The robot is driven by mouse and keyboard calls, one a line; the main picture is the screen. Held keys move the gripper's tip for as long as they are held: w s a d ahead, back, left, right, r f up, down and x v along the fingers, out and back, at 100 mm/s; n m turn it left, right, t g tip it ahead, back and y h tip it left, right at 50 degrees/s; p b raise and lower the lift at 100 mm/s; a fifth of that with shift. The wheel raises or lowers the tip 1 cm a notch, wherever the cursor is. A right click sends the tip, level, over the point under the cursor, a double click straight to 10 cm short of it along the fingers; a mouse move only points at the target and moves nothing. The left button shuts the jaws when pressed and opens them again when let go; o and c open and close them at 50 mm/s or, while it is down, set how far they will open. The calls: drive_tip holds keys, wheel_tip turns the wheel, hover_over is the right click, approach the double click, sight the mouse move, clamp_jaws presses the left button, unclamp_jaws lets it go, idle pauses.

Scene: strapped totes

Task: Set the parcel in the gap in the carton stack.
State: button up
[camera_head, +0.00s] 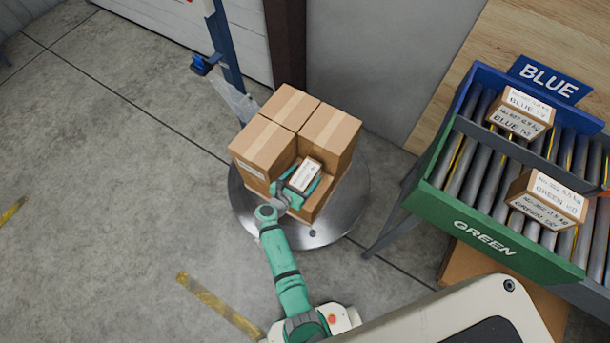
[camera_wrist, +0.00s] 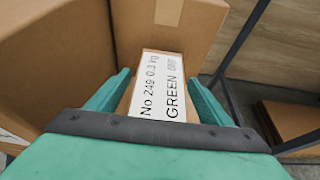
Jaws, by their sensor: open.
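The parcel (camera_head: 305,175) is a small brown box with a white label. It lies in the gap at the near right corner of the carton stack (camera_head: 262,147), with taller cartons behind it and to its left. In the wrist view the parcel (camera_wrist: 158,90) shows its label reading "No 249 0.3 kg GREEN", between the two fingers. My gripper (camera_head: 301,184) is open, its teal fingers on either side of the parcel with some space showing beside it. The wrist view also shows my gripper (camera_wrist: 158,98). The underside of the parcel is hidden.
The stack stands on a round metal turntable (camera_head: 245,213) by a blue post (camera_head: 226,45). At right, a roller rack has a blue lane (camera_head: 470,85) and a green lane (camera_head: 485,243), each holding a labelled box. Open floor lies to the left.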

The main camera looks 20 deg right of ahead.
drive_tip(key=shift+r, duration=0.1)
drive_tip(key=shift+a+r, duration=0.1)
drive_tip(key=shift+a, duration=0.05)
drive_tip(key=v, duration=1.1)
drive_tip(key=s+f+m+y, duration=0.4)
drive_tip(key=s, duration=0.6)
drive_tip(key=s+a+r+m+t+y, duration=0.1)
drive_tip(key=s+a+r+m+y, duration=0.15)
drive_tip(key=s, duration=0.25)
drive_tip(key=s+a+r+m+t+y, duration=0.1)
drive_tip(key=s+a+r+m+y, duration=0.1)
drive_tip(key=s+m, duration=0.25)
drive_tip(key=s+a+r+m+t, duration=0.1)
drive_tip(key=s+r+m, duration=0.2)
drive_tip(key=r+m, duration=0.2)
drive_tip(key=s+a+r+m+t+y, duration=0.1)
drive_tip(key=s+r+m+t, duration=0.1)
drive_tip(key=r, duration=1)
drive_tip(key=s+a+r+m+t+y, duration=0.1)
drive_tip(key=s+a+r+m+t, duration=0.1)
drive_tip(key=s+r+m, duration=0.3)
wheel_tip(320, 180, up, 4)
drive_tip(key=m, duration=0.2)
drive_tip(key=shift+r+m, duration=0.25)
drive_tip(key=shift+m, duration=0.05)
